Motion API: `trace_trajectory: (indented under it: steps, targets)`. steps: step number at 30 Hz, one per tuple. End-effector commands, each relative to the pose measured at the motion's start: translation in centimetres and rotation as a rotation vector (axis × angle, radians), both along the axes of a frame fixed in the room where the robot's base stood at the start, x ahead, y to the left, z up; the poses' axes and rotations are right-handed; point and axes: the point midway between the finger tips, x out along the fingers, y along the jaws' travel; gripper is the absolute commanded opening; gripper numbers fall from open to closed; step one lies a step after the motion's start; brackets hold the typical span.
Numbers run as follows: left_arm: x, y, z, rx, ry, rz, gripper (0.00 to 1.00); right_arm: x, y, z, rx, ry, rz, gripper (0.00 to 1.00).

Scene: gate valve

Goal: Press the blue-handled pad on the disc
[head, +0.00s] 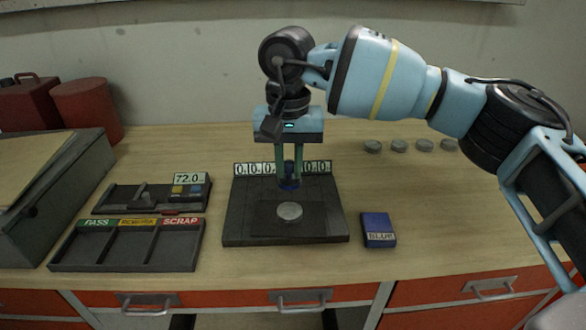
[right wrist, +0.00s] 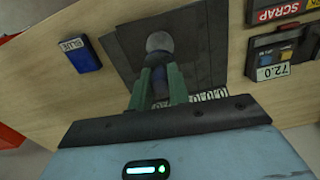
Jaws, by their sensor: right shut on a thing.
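The grey disc (head: 289,211) lies on the dark square plate (head: 237,225) in the middle of the bench. It also shows in the right wrist view (right wrist: 159,42), just beyond my fingertips. My right gripper (head: 289,174) points down over the back part of the plate, behind the disc in the picture. It is shut on the blue-handled pad (head: 289,184), whose blue part shows between the green fingers and in the right wrist view (right wrist: 160,82). The pad's underside is hidden, and I cannot tell its height above the plate. My left gripper is not in view.
A blue box labelled BLUE (head: 378,229) sits right of the plate. A sorting tray (head: 128,260) and a gauge reading 72.0 (head: 188,179) lie left. Several grey discs (head: 399,145) stand at back right. Number tiles (head: 254,169) line the plate's back edge.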

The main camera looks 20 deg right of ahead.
Motion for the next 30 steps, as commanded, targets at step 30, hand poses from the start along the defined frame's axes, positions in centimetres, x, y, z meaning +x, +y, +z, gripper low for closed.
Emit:
trace_trajectory:
  steps: [30]
  targets:
    - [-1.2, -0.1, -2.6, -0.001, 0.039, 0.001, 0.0, 0.0, 0.0, -6.0, 0.0, -0.002, 0.001, 0.0]
